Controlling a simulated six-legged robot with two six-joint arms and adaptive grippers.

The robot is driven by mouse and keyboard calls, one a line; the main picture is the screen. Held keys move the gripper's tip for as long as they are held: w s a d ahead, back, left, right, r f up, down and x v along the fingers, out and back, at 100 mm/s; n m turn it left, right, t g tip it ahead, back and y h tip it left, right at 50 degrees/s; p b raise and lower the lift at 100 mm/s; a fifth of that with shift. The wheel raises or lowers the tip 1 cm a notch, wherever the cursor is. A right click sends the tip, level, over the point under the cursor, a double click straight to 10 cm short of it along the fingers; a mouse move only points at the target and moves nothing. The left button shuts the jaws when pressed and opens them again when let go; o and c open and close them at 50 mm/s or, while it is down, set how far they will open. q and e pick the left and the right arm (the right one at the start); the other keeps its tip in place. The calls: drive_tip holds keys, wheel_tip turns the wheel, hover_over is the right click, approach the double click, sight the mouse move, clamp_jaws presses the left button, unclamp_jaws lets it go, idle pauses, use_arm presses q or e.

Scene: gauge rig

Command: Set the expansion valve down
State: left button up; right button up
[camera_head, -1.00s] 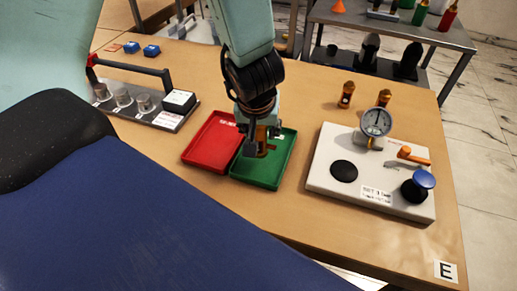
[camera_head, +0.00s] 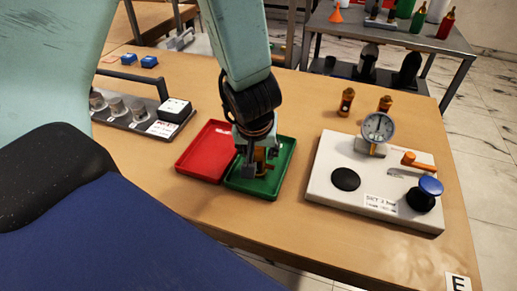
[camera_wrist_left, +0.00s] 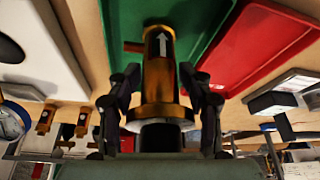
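The expansion valve (camera_wrist_left: 159,72) is a brass cylinder with a white arrow and a wider collar. In the left wrist view it lies between the two dark fingers of my left gripper (camera_wrist_left: 159,75), which are close against its sides. In the head view my left gripper (camera_head: 255,164) points down over the green tray (camera_head: 286,165), with the brass valve (camera_head: 263,166) at its fingers, inside the tray outline. I cannot tell whether the valve touches the tray floor. My right gripper is not in view.
A red tray (camera_head: 205,152) adjoins the green one on the left. A pale gauge board (camera_head: 325,188) with dial, orange lever and blue knob stands right. Two brass fittings (camera_head: 346,102) (camera_head: 385,104) stand behind it. A rack with metal cylinders (camera_head: 138,122) is at left.

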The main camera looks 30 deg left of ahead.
use_arm(q)
drive_tip(key=shift+o, duration=0.7)
drive_tip(key=o, duration=0.3)
drive_tip(key=shift+w+d, duration=0.2)
drive_tip(key=shift+s+a, duration=0.15)
drive_tip(key=shift+r, duration=0.3)
drive_tip(key=p+v, duration=0.7)
drive_tip(key=v, duration=0.5)
drive_tip(key=shift+w, duration=0.3)
